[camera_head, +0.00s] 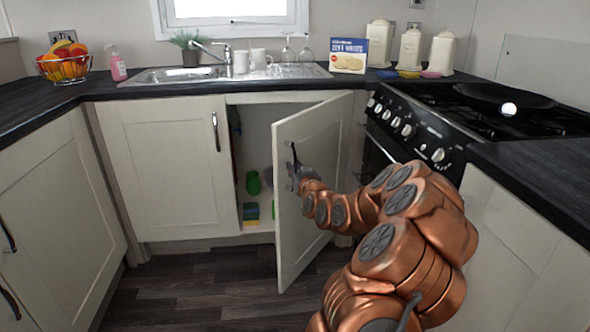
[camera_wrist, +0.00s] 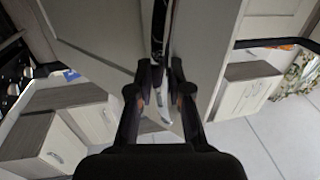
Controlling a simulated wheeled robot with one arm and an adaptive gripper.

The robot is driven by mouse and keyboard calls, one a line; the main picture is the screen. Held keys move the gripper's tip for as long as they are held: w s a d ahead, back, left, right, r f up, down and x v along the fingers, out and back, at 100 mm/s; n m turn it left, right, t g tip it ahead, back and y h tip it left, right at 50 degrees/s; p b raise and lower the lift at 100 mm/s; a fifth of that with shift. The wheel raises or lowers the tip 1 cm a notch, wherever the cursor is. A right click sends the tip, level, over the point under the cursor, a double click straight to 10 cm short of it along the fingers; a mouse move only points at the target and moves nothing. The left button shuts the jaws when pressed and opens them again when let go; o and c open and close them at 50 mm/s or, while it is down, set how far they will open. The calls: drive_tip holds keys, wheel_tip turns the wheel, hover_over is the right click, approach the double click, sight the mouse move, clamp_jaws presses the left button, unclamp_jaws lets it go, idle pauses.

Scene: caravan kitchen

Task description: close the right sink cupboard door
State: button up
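The right sink cupboard door (camera_head: 310,215) is cream, hinged on its right side and swung partway out into the room. Its dark metal handle (camera_head: 293,152) is near the free left edge. My gripper (camera_head: 297,174) is at this handle on the door's outer face. In the wrist view my gripper (camera_wrist: 161,72) has its two fingers close on either side of the handle (camera_wrist: 160,30) and looks shut on it. The wrist view also shows the door's panel (camera_wrist: 100,32) close in front. In the head view my arm partly hides the fingertips.
The open cupboard holds green items (camera_head: 254,183) and a yellow-and-blue sponge (camera_head: 251,212). The left sink cupboard door (camera_head: 165,165) is shut. The black oven (camera_head: 400,140) stands right of the opening, near my arm. Dark wood floor (camera_head: 200,285) is clear in front.

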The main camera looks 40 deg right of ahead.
clamp_jaws()
idle(0.6)
